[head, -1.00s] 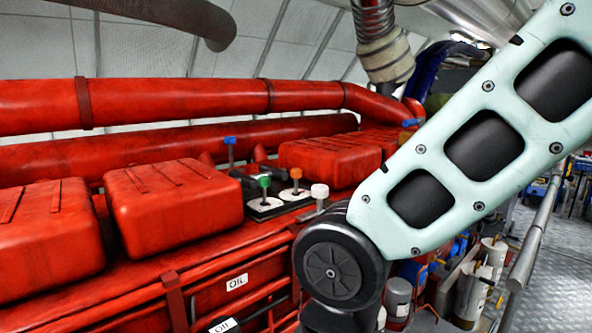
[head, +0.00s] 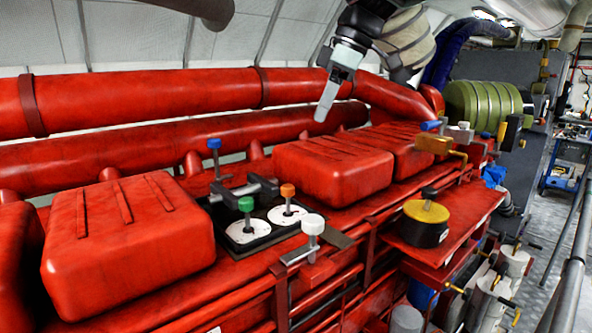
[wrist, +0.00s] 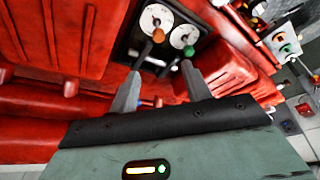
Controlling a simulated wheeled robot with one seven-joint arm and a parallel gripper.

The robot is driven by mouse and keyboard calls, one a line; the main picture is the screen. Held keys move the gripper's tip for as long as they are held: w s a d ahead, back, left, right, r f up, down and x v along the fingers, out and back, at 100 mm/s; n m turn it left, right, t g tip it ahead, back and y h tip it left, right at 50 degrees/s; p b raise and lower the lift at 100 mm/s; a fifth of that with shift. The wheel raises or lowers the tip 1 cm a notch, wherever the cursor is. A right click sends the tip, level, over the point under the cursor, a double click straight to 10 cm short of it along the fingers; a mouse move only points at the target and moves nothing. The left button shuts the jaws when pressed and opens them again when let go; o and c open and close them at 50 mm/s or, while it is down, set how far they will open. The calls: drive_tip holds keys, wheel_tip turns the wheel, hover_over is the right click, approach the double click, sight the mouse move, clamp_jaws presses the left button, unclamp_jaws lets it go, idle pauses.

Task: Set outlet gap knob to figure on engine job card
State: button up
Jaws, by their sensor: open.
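A black panel (head: 234,249) on the red engine carries two white dials. One dial has a green knob (head: 246,205) and the other an orange knob (head: 288,190). In the wrist view the orange knob (wrist: 158,35) and green knob (wrist: 189,52) lie beyond my fingertips. I cannot read the dials or tell which is the outlet gap knob. My gripper (head: 321,118) is above and behind the panel, apart from it. In the wrist view its two fingers (wrist: 160,82) are spread and empty. A white card with green and orange marks (wrist: 286,44) shows there, possibly the job card; its figures are unreadable.
A blue-topped post (head: 214,144) and a white-topped lever (head: 313,225) stand beside the panel. Red covers (head: 333,170) flank it, and red pipes (head: 150,97) run behind. A yellow-topped black cylinder (head: 426,223) sits on a red shelf at right. The walkway (head: 545,215) is at far right.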

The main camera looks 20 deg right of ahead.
sight(288, 186)
drive_tip(key=p+x, duration=0.4)
drive_tip(key=x, duration=1.3)
drive_tip(key=shift+w, duration=0.1)
drive_tip(key=c, duration=1)
